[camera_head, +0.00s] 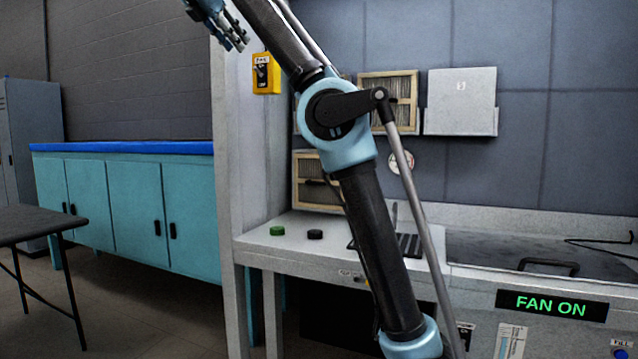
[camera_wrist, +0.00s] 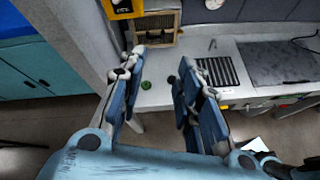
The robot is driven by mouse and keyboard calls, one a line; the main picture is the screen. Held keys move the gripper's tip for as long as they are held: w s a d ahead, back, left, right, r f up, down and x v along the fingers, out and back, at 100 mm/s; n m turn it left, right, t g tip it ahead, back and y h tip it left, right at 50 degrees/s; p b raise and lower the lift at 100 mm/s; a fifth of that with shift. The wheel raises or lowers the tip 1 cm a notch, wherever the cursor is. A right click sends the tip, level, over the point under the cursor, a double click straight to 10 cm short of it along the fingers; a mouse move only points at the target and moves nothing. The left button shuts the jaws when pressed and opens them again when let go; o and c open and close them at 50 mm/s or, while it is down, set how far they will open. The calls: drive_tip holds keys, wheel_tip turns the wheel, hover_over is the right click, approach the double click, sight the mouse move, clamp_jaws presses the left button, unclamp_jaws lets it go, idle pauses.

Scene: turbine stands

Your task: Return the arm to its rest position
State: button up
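My arm rises across the middle of the head view, bent at its elbow joint. My gripper (camera_head: 232,38) is raised high at the top left of that view, left of and above the yellow fan switch box, and apart from it. In the wrist view my gripper (camera_wrist: 157,72) has its blue fingers spread apart with nothing between them. Behind the gap lie the bench top and a green button. The yellow fan switch box (camera_head: 266,74) is on the white post. A lit sign (camera_head: 551,305) on the bench front reads FAN ON.
A white bench (camera_head: 330,240) with a green (camera_head: 277,230) and a black button (camera_head: 315,234) stands ahead. Wooden-framed filters (camera_head: 388,88) and a white box (camera_head: 461,100) are on the wall. Teal cabinets (camera_head: 135,205) and a dark table (camera_head: 40,222) are left, with open floor between.

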drive_tip(key=w+d+f+m+g, duration=0.2)
drive_tip(key=w+d+f+m, duration=0.15)
drive_tip(key=d+f, duration=0.4)
drive_tip(key=w+d+f+m+g, duration=0.2)
drive_tip(key=d+f+m, duration=0.2)
drive_tip(key=d+f, duration=0.3)
drive_tip(key=s+d+f+m+g, duration=0.25)
drive_tip(key=d+f+m, duration=0.35)
drive_tip(key=d+f, duration=0.8)
drive_tip(key=s+d+f+m+y, duration=0.1)
drive_tip(key=s+d+f+m, duration=0.3)
drive_tip(key=f, duration=1.1)
drive_tip(key=s+d+f+m+g+y, duration=0.1)
drive_tip(key=s+d+f+m+y, duration=0.1)
drive_tip(key=s+d+f+m, duration=0.3)
drive_tip(key=s+d+f+m+g+y, duration=0.1)
drive_tip(key=s+d+f+m, duration=0.3)
drive_tip(key=s+f, duration=0.7)
wheel_tip(320, 180, down, 16)
drive_tip(key=shift+d+r+m+y, duration=0.15)
drive_tip(key=shift+r+m+y, duration=0.1)
drive_tip(key=shift+m+y, duration=0.35)
